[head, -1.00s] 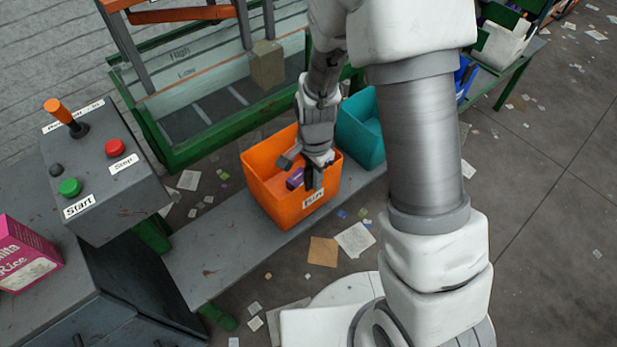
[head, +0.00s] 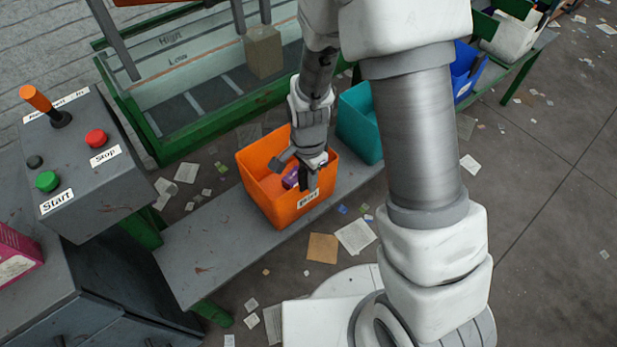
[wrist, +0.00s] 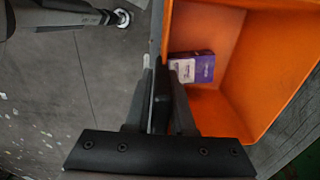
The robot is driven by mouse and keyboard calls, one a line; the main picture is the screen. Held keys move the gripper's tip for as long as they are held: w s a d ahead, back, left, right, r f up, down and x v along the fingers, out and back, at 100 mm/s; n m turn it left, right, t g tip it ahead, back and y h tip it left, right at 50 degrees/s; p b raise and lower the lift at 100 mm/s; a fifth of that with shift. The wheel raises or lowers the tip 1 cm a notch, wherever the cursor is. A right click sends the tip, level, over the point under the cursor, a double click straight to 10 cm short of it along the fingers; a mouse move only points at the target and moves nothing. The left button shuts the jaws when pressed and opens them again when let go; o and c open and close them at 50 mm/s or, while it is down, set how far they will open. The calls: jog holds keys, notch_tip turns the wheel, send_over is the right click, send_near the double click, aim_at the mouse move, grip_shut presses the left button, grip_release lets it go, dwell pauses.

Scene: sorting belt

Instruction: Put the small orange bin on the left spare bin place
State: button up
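The small orange bin (head: 262,195) stands on a low grey shelf board (head: 200,262), with a white label on its near side. A purple-and-white box (head: 290,178) lies inside it; the box also shows in the wrist view (wrist: 192,68). My gripper (head: 308,180) is at the bin's near wall, pointing down. In the wrist view my gripper (wrist: 163,75) has one finger on each side of the orange bin's wall (wrist: 210,30), close together and closed on it. The fingertips' contact is partly hidden. No marking names a left spare bin place; the board left of the bin is bare.
A teal bin (head: 358,125) stands close to the right of the orange bin. A control box (head: 95,165) with buttons and a lever is at left. A green-framed belt (head: 200,115) carrying a brown box (head: 263,52) runs behind. Paper scraps litter the floor.

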jog(key=o, duration=0.3)
jog(key=shift+r, duration=0.1)
notch_tip(320, 180, up, 11)
jog(key=p, duration=0.4)
jog(key=shift+r, duration=0.15)
jog(key=shift+d+r, duration=0.1)
jog(key=shift+r, duration=0.75)
jog(key=s+d+r+n+t, duration=0.2)
jog(key=s+d+r+n, duration=0.1)
jog(key=r, duration=0.4)
jog(key=s+d+r+n+t, duration=0.1)
jog(key=s+d+r+n, duration=0.3)
jog(key=r, duration=0.3)
jog(key=s+d+r+n+t, duration=0.2)
jog(key=s+d+r+n, duration=0.1)
jog(key=r, duration=0.4)
jog(key=shift+s+d+n+t, duration=0.15)
jog(key=shift+s+n, duration=0.15)
jog(key=shift+s, duration=0.3)
jog(key=shift+s+d+n+t, duration=0.15)
jog(key=shift+s+n, duration=0.15)
jog(key=shift+s, duration=0.3)
jog(key=shift+a, duration=0.1)
